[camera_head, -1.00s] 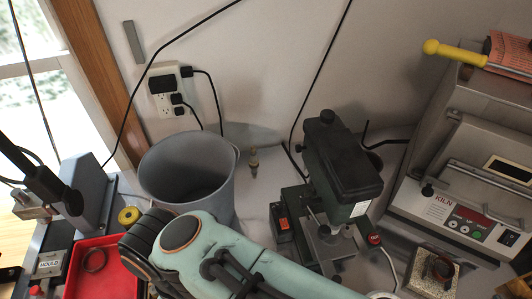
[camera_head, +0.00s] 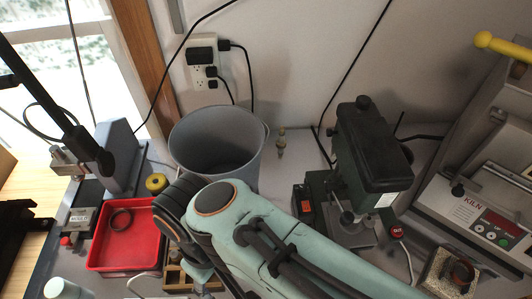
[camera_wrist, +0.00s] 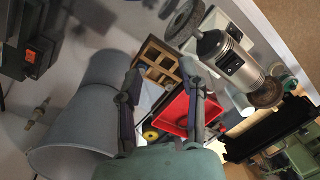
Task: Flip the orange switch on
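The orange switch (camera_head: 306,206) is on a small dark box at the left of the green drill press base (camera_head: 325,190). It also shows at the left edge of the wrist view (camera_wrist: 31,56), well left of my fingers. I cannot tell whether it is on or off. My gripper (camera_wrist: 163,70) is open and empty in the wrist view, its two fingers apart. In the head view my arm reaches over the bench in front of the switch box; my fingers cannot be made out clearly there.
A grey bucket (camera_head: 218,145) stands behind my arm, left of the drill press (camera_head: 372,145). A red tray (camera_head: 125,238) lies at the left. A wooden compartment box (camera_wrist: 158,62) and a metal motor tool (camera_wrist: 236,62) lie beyond my fingers. The kiln (camera_head: 450,215) is at the right.

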